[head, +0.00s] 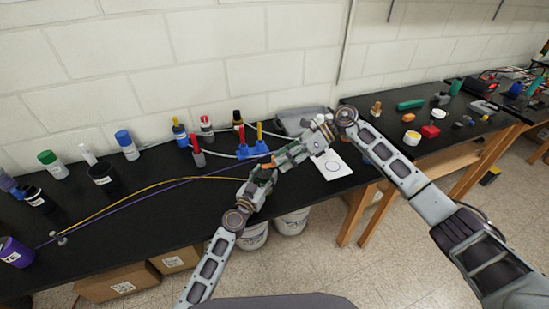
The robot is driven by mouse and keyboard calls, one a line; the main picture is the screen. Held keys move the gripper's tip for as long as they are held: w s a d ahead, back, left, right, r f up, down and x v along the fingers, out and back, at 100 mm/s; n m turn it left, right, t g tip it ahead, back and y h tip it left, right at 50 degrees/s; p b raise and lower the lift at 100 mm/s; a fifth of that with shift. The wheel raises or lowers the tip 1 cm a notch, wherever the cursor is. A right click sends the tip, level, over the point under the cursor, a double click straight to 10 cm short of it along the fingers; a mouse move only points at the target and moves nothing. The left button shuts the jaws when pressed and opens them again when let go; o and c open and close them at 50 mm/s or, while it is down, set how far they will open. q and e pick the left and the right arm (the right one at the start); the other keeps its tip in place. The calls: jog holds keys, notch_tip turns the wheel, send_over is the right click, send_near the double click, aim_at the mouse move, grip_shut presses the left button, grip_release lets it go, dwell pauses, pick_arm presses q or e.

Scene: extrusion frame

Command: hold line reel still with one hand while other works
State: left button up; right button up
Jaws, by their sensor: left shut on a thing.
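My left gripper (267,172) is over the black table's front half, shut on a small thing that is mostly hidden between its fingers. I cannot tell for sure whether that is the line reel. My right gripper (296,152) comes in from the right, close beside and just above the left one. Its fingers overlap the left gripper, so I cannot tell whether it is open. A purple cylinder (15,253) stands at the left edge.
Several bottles stand along the wall, including a green-capped one (53,164) and a blue-capped one (126,144). A blue holder (252,149) with upright tools is behind the grippers. A white card (332,164) lies right of them. The table's middle left is mostly clear.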

jog(key=a+r+m+h, duration=0.1)
jog(key=m+h, duration=0.1)
jog(key=h, duration=0.1)
notch_tip(320, 180, up, 7)
jog(key=m+t+h, duration=0.6)
jog(key=m+h, duration=0.1)
jog(key=m, duration=0.1)
send_over(270, 165)
jog(key=s+d, duration=0.4)
jog(key=shift+w+a+f, duration=0.1)
jog(key=shift+a+f, duration=0.1)
jog(key=shift+a, duration=0.05)
jog(key=shift+f, duration=0.1)
jog(key=shift+y, duration=0.3)
jog(key=shift+x, duration=5.9)
grip_shut()
